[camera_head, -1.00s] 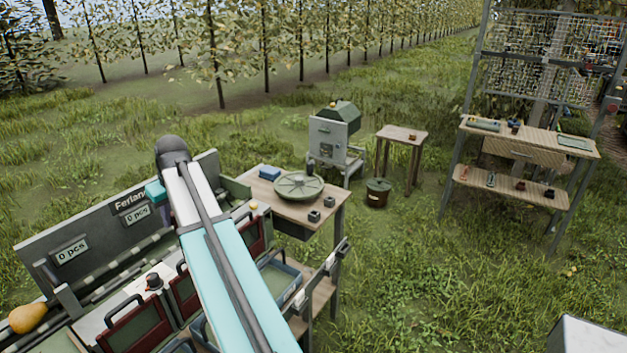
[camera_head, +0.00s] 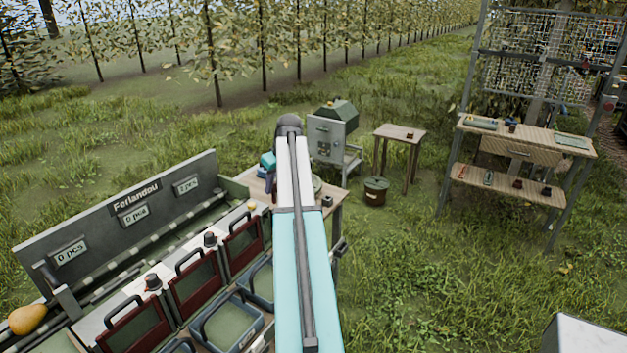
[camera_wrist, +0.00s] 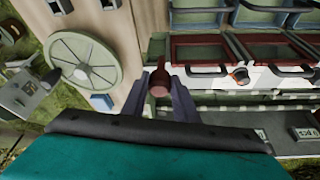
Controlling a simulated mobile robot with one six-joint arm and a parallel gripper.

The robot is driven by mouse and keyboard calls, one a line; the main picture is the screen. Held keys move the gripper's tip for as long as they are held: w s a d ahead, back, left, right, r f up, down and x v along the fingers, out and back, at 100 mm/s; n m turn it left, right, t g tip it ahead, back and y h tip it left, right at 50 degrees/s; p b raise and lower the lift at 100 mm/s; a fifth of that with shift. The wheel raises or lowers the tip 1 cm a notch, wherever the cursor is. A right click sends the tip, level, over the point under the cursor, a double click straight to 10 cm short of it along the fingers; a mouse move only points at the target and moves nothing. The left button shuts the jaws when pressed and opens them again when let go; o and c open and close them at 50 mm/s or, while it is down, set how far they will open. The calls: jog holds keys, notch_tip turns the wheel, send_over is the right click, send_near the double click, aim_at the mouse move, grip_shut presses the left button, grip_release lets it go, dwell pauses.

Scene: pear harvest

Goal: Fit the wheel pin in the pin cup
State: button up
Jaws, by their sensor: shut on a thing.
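My gripper (camera_wrist: 158,88) is shut on a dark red, round-ended piece (camera_wrist: 158,78), which I take to be the wheel pin. The held piece points away from the wrist, over the table's edge beside the crates. The green spoked wheel (camera_wrist: 84,62) lies flat on the wooden table, left of my gripper in the wrist view; my arm mostly hides it in the head view. Two small grey blocks stand at the table's far side in the wrist view, one left (camera_wrist: 58,5) and one right (camera_wrist: 109,4). I cannot tell which, if either, is the pin cup.
The sorting bench (camera_head: 118,205) with red-fronted bins (camera_head: 195,287) is left of my arm. A blue block (camera_wrist: 101,102) lies near the wheel. A grey-green machine (camera_head: 333,135), a stool (camera_head: 400,132) and a bucket (camera_head: 376,191) stand beyond.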

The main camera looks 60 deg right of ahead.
jog(key=s+d, duration=0.9)
jog(key=d, duration=0.1)
jog(key=shift+d+f, duration=0.2)
jog(key=shift+f, duration=0.05)
jog(key=shift+s+f, duration=0.1)
jog(key=shift+f, duration=0.05)
jog(key=shift+f+b, duration=0.95)
jog(key=shift+f, duration=1.3)
jog(key=shift+f+b, duration=0.9)
jog(key=shift+f, duration=1.6)
dwell(1.3)
jog(key=o, duration=1.1)
